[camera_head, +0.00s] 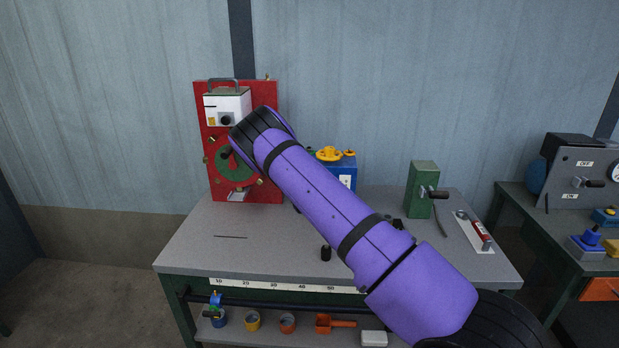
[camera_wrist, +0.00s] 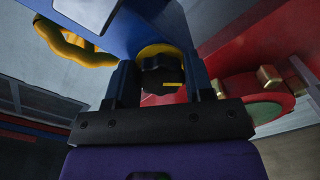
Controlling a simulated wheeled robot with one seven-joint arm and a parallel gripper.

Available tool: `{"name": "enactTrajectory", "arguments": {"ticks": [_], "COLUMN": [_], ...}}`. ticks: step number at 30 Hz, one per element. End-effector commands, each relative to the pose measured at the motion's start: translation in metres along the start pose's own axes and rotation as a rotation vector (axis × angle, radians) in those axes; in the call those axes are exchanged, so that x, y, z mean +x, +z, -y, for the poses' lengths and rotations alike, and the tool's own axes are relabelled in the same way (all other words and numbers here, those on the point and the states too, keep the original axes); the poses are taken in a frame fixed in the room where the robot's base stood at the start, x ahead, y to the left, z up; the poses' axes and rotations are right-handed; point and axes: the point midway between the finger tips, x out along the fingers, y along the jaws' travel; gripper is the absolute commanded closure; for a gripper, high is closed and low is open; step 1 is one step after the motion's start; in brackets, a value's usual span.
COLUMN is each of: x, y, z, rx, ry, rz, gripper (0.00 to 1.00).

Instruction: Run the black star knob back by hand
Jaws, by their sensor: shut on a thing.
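The black star knob (camera_wrist: 160,76) shows in the wrist view, with a small yellow mark on it and a yellow collar (camera_wrist: 152,50) behind it. My gripper (camera_wrist: 163,70) has one finger on each side of the knob and is shut on it. A blue body (camera_wrist: 145,22) lies just beyond the knob. In the head view my purple arm reaches up to the left, towards the red panel and the blue box (camera_head: 347,165). My gripper and the black knob are hidden behind the arm there.
The red panel (camera_head: 205,140) with a green disc (camera_head: 247,172) stands close to my wrist; its disc and brass studs also show at right in the wrist view. A green cranked block (camera_head: 422,188) stands right; the front-left bench (camera_head: 215,255) is clear.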

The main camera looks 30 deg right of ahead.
Motion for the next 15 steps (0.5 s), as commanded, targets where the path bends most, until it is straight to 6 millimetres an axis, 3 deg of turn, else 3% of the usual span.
{"name": "enactTrajectory", "arguments": {"ticks": [15], "x": [-0.0013], "y": [0.0024], "z": [0.0014], "rx": [-0.16], "ry": [-0.004], "rz": [0.004], "gripper": [0.76]}}
